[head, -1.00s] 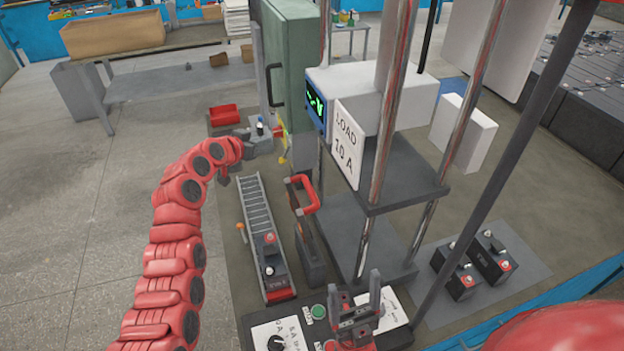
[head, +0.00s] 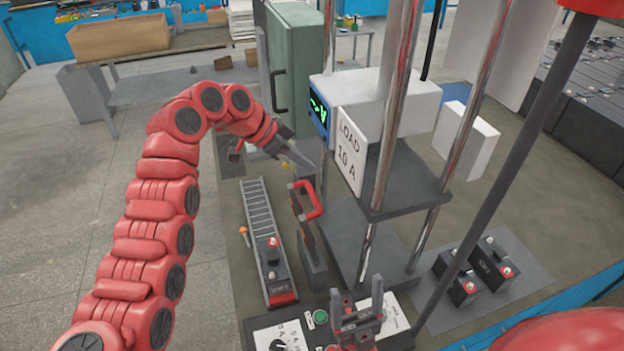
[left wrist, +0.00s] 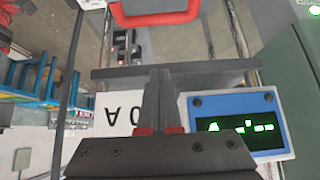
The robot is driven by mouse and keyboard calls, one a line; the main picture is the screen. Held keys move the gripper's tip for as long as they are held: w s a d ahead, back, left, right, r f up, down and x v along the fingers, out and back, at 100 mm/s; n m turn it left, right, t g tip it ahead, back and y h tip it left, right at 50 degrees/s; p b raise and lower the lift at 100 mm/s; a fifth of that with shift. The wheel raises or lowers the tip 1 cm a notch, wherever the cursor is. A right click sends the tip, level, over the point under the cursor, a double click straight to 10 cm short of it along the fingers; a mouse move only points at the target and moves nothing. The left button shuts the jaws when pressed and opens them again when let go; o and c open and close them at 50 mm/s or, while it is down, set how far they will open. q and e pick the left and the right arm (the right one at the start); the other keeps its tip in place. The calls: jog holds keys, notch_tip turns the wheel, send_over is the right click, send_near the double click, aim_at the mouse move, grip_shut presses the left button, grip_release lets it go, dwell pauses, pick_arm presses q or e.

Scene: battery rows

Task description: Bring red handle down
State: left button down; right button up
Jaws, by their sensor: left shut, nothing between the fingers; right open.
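The red handle (head: 312,203) is a loop on a dark upright lever stand beside the metal rack. It stands raised above the stand's base in the head view. It also shows at the top of the left wrist view (left wrist: 155,14). My left gripper (head: 308,163) is shut and empty, above and just behind the handle, apart from it. Its closed fingers (left wrist: 158,98) point toward the handle in the left wrist view. My right gripper (head: 358,312) is open and empty at the bottom, near the control panel.
A roller rail (head: 258,210) with a battery (head: 272,258) lies left of the handle. A rack with the "LOAD 10 A" sign (head: 350,150) and a blue-framed display (head: 319,112) stands close on the right. A green cabinet (head: 296,60) is behind. More batteries (head: 480,270) sit at right.

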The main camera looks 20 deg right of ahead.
pick_arm(q)
jog(key=p+x, duration=0.4)
jog(key=x, duration=0.5)
jog(key=shift+a+f+p, duration=0.5)
jog(key=shift+a+p, duration=0.25)
jog(key=shift+a, duration=0.1)
jog(key=shift+a+f+p, duration=0.5)
jog(key=shift+a+p, duration=0.25)
jog(key=shift+a, duration=0.05)
